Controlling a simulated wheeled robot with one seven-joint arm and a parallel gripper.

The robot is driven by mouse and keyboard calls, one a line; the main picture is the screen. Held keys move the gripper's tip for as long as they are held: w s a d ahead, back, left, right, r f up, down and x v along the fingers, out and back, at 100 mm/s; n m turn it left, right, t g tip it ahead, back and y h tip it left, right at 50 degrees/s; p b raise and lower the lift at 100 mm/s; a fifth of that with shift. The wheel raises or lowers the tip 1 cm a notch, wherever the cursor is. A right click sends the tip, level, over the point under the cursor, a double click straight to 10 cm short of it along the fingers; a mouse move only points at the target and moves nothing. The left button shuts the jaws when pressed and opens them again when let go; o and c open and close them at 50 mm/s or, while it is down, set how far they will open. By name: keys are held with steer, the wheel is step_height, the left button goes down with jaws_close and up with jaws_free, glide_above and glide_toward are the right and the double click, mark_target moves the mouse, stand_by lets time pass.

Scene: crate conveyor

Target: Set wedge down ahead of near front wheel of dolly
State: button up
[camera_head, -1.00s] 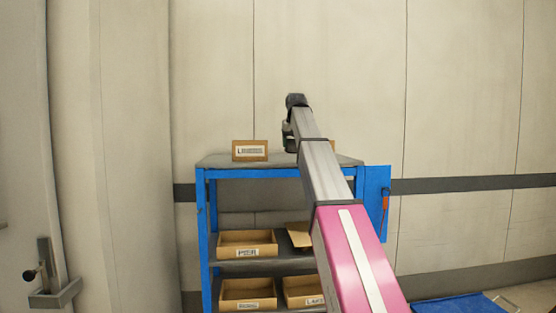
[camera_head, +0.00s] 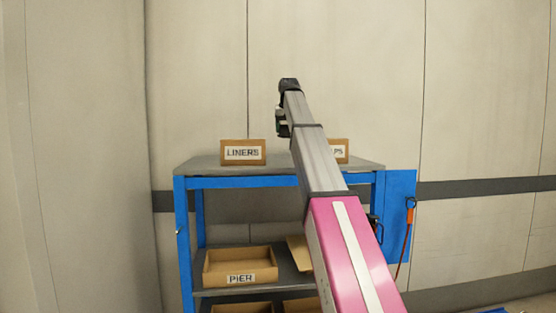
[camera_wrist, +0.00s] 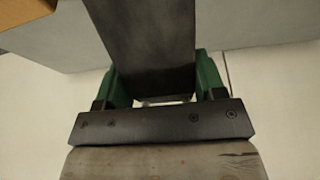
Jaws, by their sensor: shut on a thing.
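My gripper (camera_wrist: 162,85) is shut on a dark grey block, the wedge (camera_wrist: 150,40), held between its two green fingers in the wrist view. In the head view my gripper (camera_head: 282,124) is small at the end of my raised, outstretched arm, against the pale wall above the rack; the wedge cannot be made out there. The dolly and its wheels cannot be made out in either view. A sliver of something blue (camera_head: 494,311) at the bottom right edge is too cut off to name.
A blue-framed rack (camera_head: 183,235) with a grey top (camera_head: 205,165) stands ahead. A LINERS box (camera_head: 243,152) and another box (camera_head: 338,150) partly behind my arm sit on top. A PIER bin (camera_head: 240,267) is on a lower shelf. A blue side panel (camera_head: 400,220) is at right.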

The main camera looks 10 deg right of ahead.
step_height(320, 180, down, 10)
steer(key=shift+w+r, duration=0.1)
stand_by(0.4)
steer(key=o, duration=1.3)
steer(key=shift+c, duration=0.2)
